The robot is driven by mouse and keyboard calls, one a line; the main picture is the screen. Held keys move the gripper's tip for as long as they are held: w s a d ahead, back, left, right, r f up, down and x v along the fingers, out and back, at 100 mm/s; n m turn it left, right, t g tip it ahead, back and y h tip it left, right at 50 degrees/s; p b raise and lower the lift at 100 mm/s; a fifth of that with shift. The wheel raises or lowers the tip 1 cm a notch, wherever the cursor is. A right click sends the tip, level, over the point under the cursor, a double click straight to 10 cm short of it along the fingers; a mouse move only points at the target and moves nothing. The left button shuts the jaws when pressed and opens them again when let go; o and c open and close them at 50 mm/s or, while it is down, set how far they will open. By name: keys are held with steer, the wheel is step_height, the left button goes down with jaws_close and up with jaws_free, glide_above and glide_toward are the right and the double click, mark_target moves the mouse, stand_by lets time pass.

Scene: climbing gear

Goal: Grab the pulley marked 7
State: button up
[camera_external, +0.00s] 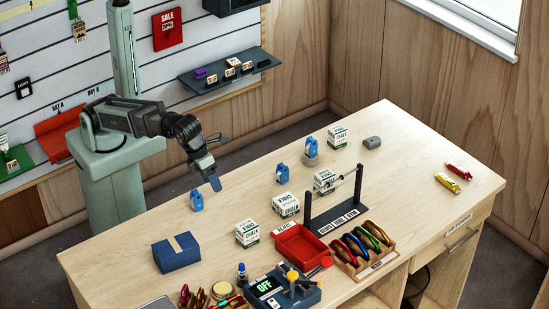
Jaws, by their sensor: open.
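Three blue pulleys stand apart on the wooden table: one near the left (197,200), one in the middle (282,173), and one farther back (309,147) on a grey round piece. Their markings are too small to read, so I cannot tell which is marked 7. My gripper (213,174) is open and empty, raised near the table's back left edge. In the picture it is above and slightly right of the left pulley, touching none of them.
Several white chalk boxes (286,205) stand in a diagonal row beside the pulleys. A dark rack (335,213), red tray (300,246), carabiner holder (377,264) and blue block (176,254) occupy the front. The right of the table is mostly clear, with red and yellow pieces (447,183).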

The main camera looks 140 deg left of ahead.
mark_target(194, 193)
steer(key=s+d+h, duration=0.1)
steer(key=s+d+g, duration=0.1)
steer(key=d, duration=0.1)
steer(key=s+d+f+h, duration=0.1)
steer(key=shift+s+d+g+h, duration=0.1)
steer(key=shift+d+g+h, duration=0.1)
steer(key=shift+g+h, duration=0.15)
steer(key=shift+s+g, duration=0.25)
steer(key=shift+s+f, duration=0.1)
steer(key=shift+f, duration=3.6)
steer(key=shift+c, duration=0.2)
steer(key=c, duration=1)
